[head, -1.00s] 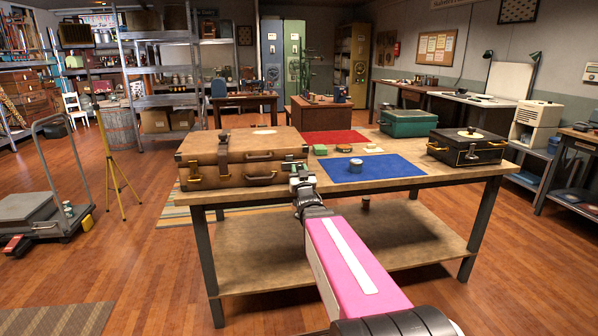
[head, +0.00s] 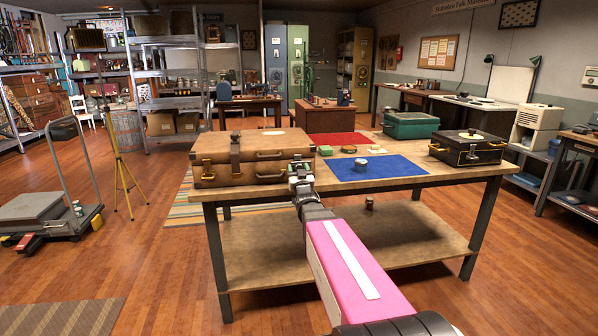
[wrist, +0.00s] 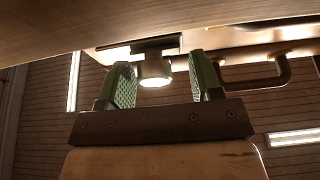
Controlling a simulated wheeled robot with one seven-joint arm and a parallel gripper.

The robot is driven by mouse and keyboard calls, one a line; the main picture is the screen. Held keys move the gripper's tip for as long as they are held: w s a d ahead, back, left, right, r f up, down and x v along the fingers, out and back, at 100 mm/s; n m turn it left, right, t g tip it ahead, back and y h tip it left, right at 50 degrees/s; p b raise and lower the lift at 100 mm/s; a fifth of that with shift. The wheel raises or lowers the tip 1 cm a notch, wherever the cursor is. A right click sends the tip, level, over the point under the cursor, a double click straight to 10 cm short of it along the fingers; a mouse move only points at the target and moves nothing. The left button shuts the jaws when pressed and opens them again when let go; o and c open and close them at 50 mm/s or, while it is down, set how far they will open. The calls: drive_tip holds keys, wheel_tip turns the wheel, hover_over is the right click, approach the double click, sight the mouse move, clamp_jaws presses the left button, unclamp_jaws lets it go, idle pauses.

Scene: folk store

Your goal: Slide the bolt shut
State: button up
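A brown suitcase (head: 225,150) lies flat at the left end of the wooden workbench (head: 440,178). My gripper (head: 301,175) is at its front, near the right corner, and hides that part in the head view. In the wrist view, a short round metal knob (wrist: 154,71), which looks like the bolt's knob, projects from a dark plate (wrist: 142,45). My gripper (wrist: 160,80) is open, with its green-padded fingers on either side of the knob. A gap shows at both sides, wider on the right. The bolt's far end and its catch cannot be made out.
A dark handle (wrist: 265,75) curves out close to the right finger. On the bench are a blue mat (head: 395,168) with a small tin (head: 361,164), a green case (head: 410,125) and a black case (head: 468,150).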

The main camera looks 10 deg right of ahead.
drive_tip(key=shift+s, duration=0.1)
drive_tip(key=v, duration=1)
drive_tip(key=shift+s+f, duration=0.2)
drive_tip(key=shift+s, duration=0.1)
idle(0.3)
wheel_tip(320, 180, down, 16)
drive_tip(key=s+a+g, duration=0.2)
drive_tip(key=g, duration=0.9)
drive_tip(key=s+a+f+g, duration=0.1)
drive_tip(key=s+f+g, duration=0.4)
drive_tip(key=s, duration=0.2)
drive_tip(key=s+a+f+g, duration=0.1)
drive_tip(key=s+f+g, duration=0.4)
drive_tip(key=s, duration=0.3)
drive_tip(key=shift+a+g+y, duration=0.4)
drive_tip(key=shift+g, duration=0.3)
